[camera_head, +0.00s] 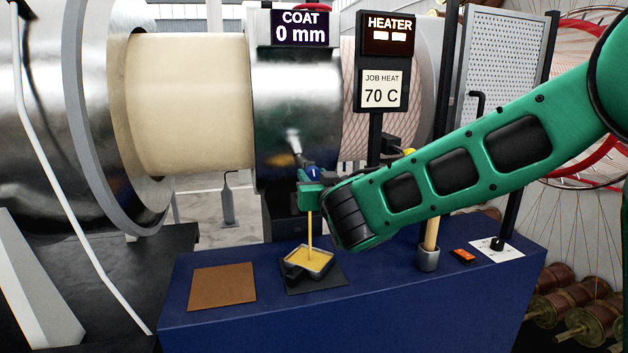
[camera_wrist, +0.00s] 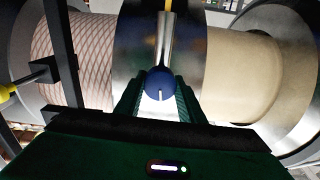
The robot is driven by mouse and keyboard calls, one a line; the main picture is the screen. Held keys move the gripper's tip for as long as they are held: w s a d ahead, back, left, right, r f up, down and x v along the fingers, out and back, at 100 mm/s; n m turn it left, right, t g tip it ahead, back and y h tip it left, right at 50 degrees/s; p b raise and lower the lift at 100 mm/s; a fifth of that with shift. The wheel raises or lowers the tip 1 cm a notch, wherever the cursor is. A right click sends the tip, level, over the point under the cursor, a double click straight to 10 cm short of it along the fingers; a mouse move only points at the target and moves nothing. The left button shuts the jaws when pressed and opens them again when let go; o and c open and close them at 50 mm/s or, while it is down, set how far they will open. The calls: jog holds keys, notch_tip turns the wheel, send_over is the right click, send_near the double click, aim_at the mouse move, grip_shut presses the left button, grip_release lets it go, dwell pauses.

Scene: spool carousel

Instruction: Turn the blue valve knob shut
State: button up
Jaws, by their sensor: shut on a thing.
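The blue valve knob (camera_head: 313,173) sits on a small metal valve in front of the dark metal section of the large spool. In the wrist view the knob (camera_wrist: 160,82) is round, with a white line pointing down the picture. My gripper (camera_head: 311,188) is shut on the knob, and its fingers (camera_wrist: 158,98) lie on either side of it. A thin yellow stream (camera_head: 309,232) runs from below the valve into a small square tray (camera_head: 328,268) holding yellow liquid. Part of the valve is hidden behind my gripper.
A blue bench (camera_head: 400,300) carries a brown pad (camera_head: 222,286), a stick in a grey cup (camera_head: 428,258) and an orange-black item (camera_head: 463,256). Signs read COAT 0 mm (camera_head: 300,27) and JOB HEAT 70 C (camera_head: 382,89). The heater display (camera_head: 388,36) shows two lit blocks.

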jog(key=shift+f+n, duration=0.1)
jog(key=shift+n, duration=1.9)
jog(key=shift+d, duration=0.1)
jog(key=o, duration=1)
jog(key=shift+o, duration=0.2)
jog(key=shift+s, duration=0.15)
jog(key=v, duration=1)
jog(key=shift+s, duration=0.2)
